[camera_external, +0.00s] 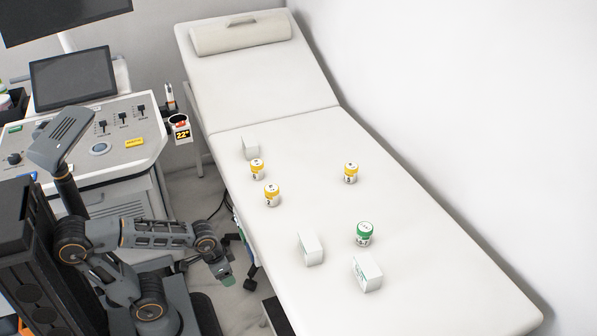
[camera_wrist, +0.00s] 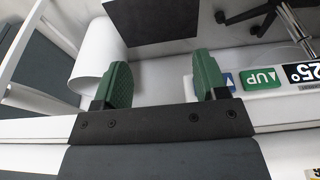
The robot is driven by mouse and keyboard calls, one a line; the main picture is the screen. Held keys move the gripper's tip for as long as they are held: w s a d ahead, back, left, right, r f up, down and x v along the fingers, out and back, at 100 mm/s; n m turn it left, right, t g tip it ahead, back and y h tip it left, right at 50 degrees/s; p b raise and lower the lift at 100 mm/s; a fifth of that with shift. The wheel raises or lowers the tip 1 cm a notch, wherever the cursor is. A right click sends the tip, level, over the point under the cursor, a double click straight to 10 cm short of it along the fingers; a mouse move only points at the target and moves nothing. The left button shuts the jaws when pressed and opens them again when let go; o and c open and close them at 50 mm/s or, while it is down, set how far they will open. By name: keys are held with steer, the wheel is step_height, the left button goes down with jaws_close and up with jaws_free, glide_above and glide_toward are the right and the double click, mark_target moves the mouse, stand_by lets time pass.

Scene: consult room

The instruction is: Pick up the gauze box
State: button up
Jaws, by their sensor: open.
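Three white boxes stand on the exam bed (camera_external: 420,285) in the external view. One box (camera_external: 367,273) with green print is at the front right, a second box (camera_external: 311,248) is left of it, and a third box (camera_external: 250,147) is farther back. I cannot read which is the gauze box. My gripper (camera_external: 226,277) is left of the bed, beside its edge and apart from all the boxes. In the wrist view its green fingers (camera_wrist: 163,82) are spread with nothing between them. No box shows clearly in the wrist view.
A green-lidded jar (camera_external: 363,234) stands close behind the green-print box. Yellow-lidded jars (camera_external: 272,196) (camera_external: 257,169) (camera_external: 351,173) stand farther back. A console (camera_external: 110,130) is at the left.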

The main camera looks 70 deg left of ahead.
mark_target(307, 233)
steer(key=shift+o, duration=0.9)
steer(key=shift+r, duration=0.1)
